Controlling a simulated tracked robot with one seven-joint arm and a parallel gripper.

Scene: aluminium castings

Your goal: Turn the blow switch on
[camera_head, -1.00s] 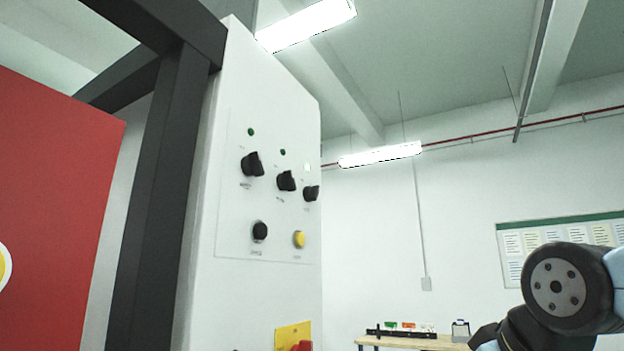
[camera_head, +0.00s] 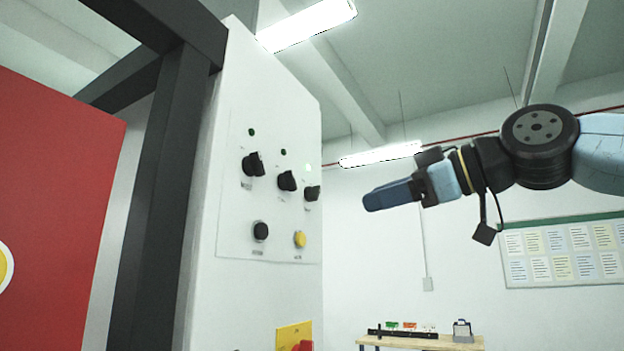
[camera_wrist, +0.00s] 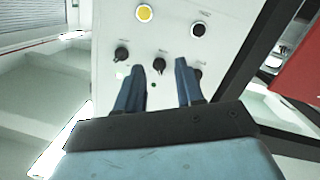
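The white control panel (camera_head: 235,215) carries a row of three black rotary knobs: left (camera_head: 252,165), middle (camera_head: 287,180) and right (camera_head: 312,193). The labels are too small to read, so I cannot tell which is the blow switch. The lamp (camera_head: 308,168) above the right knob is lit; the other two lamps are dark. My gripper (camera_head: 374,199) is in the air right of the panel, empty and apart from it.
A black button (camera_head: 260,231) and a yellow button (camera_head: 299,239) sit below the knobs. A red emergency stop on a yellow plate (camera_head: 290,334) is lower. A dark frame post (camera_head: 160,200) and red panel (camera_head: 55,190) stand left. The space between gripper and panel is clear.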

